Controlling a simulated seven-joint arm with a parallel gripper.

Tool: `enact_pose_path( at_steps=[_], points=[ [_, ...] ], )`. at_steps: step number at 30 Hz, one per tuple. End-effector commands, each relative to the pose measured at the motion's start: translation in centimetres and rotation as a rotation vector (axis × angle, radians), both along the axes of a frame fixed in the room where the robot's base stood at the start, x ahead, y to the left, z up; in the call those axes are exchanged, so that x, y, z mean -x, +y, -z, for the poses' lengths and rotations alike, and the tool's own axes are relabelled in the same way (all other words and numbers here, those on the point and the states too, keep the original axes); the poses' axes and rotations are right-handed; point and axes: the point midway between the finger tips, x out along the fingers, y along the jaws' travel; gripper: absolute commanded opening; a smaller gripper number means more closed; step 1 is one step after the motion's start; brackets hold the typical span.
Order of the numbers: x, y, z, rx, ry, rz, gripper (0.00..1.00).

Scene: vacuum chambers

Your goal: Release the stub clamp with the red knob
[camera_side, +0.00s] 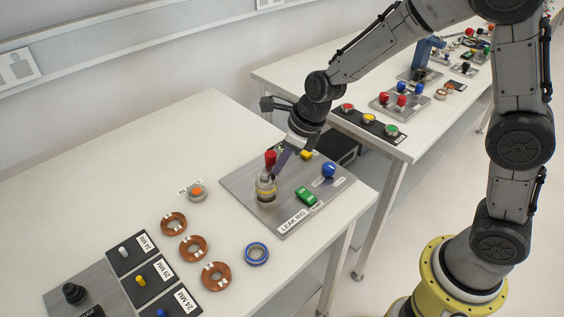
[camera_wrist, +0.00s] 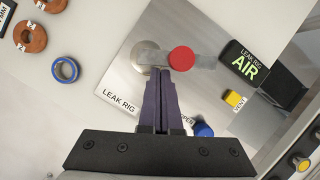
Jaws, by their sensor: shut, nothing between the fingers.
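The red knob (camera_wrist: 181,60) sits on a flat grey bar (camera_wrist: 150,57) in the wrist view, above a round metal stub that the bar partly covers. In the side view my gripper (camera_side: 279,171) comes down from the upper right, next to the knob.
On the plate are a blue knob (camera_side: 329,170), a green block (camera_side: 306,196) and a yellow VENT block (camera_wrist: 234,98). An AIR display (camera_wrist: 246,62) stands beside it. Copper rings (camera_side: 193,248) and a blue ring (camera_side: 256,253) lie on the open table (camera_side: 100,170).

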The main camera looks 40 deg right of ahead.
Motion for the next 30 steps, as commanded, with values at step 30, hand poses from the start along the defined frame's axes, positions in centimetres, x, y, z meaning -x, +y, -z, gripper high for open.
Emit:
enact_pose_path(
  at_steps=[30],
  points=[
    [-2.5,2.3,0.0,0.0,-0.001,-0.002,0.0]
  ],
)
